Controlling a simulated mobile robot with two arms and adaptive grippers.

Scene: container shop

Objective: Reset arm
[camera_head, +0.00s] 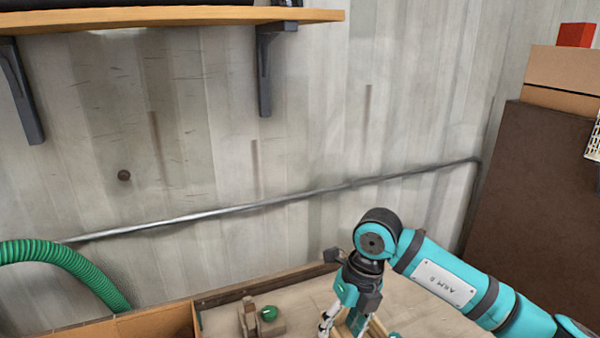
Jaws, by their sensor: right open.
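My right arm comes in from the lower right, teal with dark joint rings. My right gripper (343,325) points down over the table at the bottom of the view. Its jaws are open, and the fingertips are partly cut off by the frame's lower edge. Light wooden pieces (376,326) show just behind and beside the fingers; I cannot tell whether they touch. My left gripper is out of view.
A wooden table (420,314) with a raised back edge stands below the wall. A small block with a green knob (268,313) sits left of my gripper. A cardboard box (150,325) and green hose (75,262) are at left. A shelf (170,16) hangs above; a brown panel (530,190) stands right.

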